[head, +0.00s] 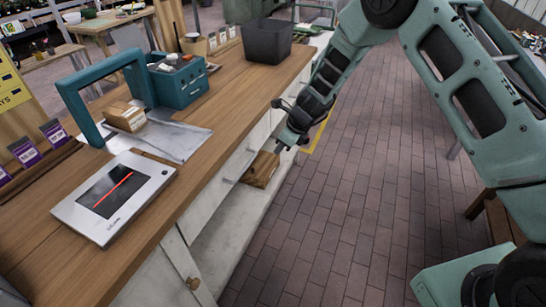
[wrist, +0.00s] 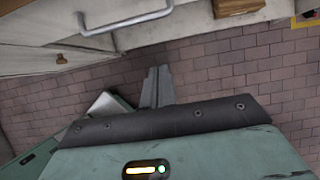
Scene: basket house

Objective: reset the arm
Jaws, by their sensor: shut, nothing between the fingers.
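My gripper (wrist: 157,86) shows in the wrist view with its two fingers pressed together, shut and empty, over the brick floor. In the head view my arm reaches down from the upper right, and its end is in front of the counter's cabinet side, beside a brown package (head: 262,169). The gripper's fingers are too small to make out clearly there. The package sits low in an open part of the cabinet. In the wrist view, a brown block (wrist: 238,6) shows at the top edge.
A wooden counter (head: 225,110) runs along the left with a flat scanner (head: 150,187), a teal frame, a teal basket (head: 181,82), a small box (head: 125,116) and a dark bin (head: 267,41). A drawer handle (wrist: 125,20) is near my gripper. The brick floor (head: 340,220) is clear.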

